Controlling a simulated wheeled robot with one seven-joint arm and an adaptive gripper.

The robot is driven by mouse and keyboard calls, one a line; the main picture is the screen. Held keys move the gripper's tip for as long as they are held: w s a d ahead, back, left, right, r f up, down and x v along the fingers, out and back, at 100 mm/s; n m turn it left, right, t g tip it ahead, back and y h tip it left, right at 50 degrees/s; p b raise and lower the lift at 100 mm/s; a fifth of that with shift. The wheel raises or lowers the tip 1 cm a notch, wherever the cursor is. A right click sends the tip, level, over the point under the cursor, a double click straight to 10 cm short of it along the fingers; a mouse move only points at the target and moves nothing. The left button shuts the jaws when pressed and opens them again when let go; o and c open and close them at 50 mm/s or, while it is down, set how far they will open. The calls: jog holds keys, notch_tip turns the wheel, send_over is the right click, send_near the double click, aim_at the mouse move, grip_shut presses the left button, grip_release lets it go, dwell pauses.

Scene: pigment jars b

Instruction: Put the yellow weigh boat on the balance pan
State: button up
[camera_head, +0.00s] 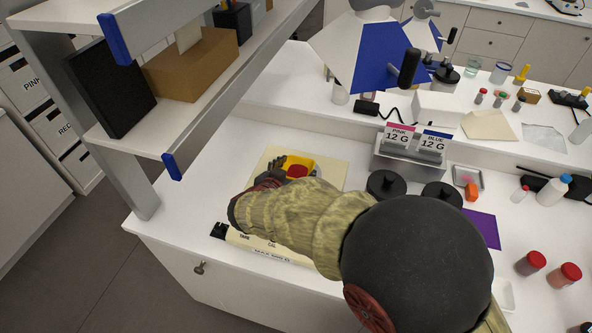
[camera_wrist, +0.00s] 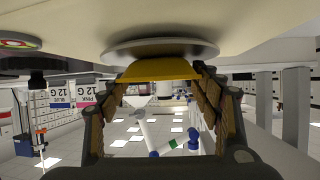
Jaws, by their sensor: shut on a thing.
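The yellow weigh boat (camera_head: 303,162) shows past my gripper (camera_head: 270,179) in the head view, with red material (camera_head: 297,171) in it. The wrist view is upside down and shows the boat (camera_wrist: 155,71) between the two fingers of my gripper (camera_wrist: 158,80). My gripper is shut on the boat. The round grey balance pan (camera_wrist: 145,49) is directly beneath the boat. I cannot tell whether they touch. The cream balance (camera_head: 334,170) lies under my arm, which hides the pan and much of the balance in the head view.
A grey stand (camera_head: 408,160) with pink and blue "12 G" cards is behind right of the balance. Black round lids (camera_head: 386,185), a purple sheet (camera_head: 482,229) and red-lidded jars (camera_head: 530,263) are to the right. A shelf (camera_head: 200,95) overhangs at left.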

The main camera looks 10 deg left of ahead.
jog(key=o, duration=1)
jog(key=shift+r, duration=0.2)
jog(key=p+v, duration=0.1)
jog(key=v, duration=1.1)
jog(key=shift+f, duration=0.1)
